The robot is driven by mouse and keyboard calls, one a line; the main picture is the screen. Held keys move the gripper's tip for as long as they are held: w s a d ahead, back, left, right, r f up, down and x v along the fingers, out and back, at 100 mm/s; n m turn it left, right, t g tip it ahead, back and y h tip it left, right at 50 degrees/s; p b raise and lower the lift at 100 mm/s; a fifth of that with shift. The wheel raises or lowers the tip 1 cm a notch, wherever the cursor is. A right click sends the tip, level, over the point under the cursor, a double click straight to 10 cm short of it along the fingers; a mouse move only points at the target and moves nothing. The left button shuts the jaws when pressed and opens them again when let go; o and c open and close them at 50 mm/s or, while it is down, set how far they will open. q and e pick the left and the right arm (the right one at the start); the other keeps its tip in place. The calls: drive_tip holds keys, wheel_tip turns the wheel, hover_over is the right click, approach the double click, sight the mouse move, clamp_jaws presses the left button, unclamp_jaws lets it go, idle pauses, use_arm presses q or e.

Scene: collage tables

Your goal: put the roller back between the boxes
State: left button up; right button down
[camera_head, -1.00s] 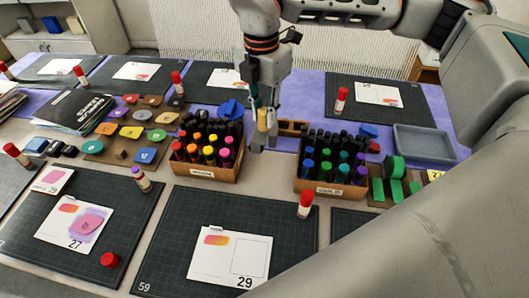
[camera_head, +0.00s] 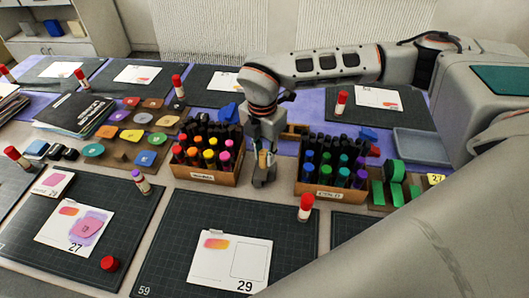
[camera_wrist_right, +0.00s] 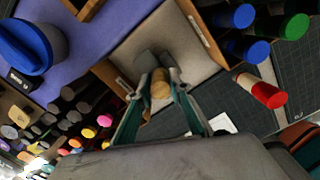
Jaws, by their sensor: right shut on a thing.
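The roller has a light wooden handle (camera_head: 262,160) and a grey end that hangs at the bottom in the head view. My right gripper (camera_head: 262,154) is shut on the handle and holds it in the gap between two cardboard marker boxes. The left box (camera_head: 205,175) holds warm-coloured and black markers. The right box (camera_head: 328,192) holds blue, green and purple ones. In the right wrist view, the handle (camera_wrist_right: 160,84) sits between the fingers (camera_wrist_right: 161,95), with the grey part beyond it. Whether the roller touches the table, I cannot tell. My left gripper is out of view.
A red-capped glue stick (camera_head: 305,207) stands on the front cutting mat (camera_head: 180,235), near the right box. A blue round object (camera_head: 228,112) is behind the left box.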

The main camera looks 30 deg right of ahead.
drive_tip(key=shift+r, duration=0.1)
drive_tip(key=shift+s+f+b, duration=0.2)
drive_tip(key=shift+f+b, duration=0.15)
drive_tip(key=shift+f, duration=0.4)
drive_tip(key=c, duration=2)
unclamp_jaws()
drive_tip(key=shift+o, duration=0.8)
drive_tip(key=shift+f, duration=0.1)
drive_tip(key=shift+w, duration=0.15)
drive_tip(key=shift+r, duration=0.2)
drive_tip(key=shift+r, duration=0.15)
wheel_tip(320, 180, up, 13)
drive_tip(key=shift+a, duration=0.25)
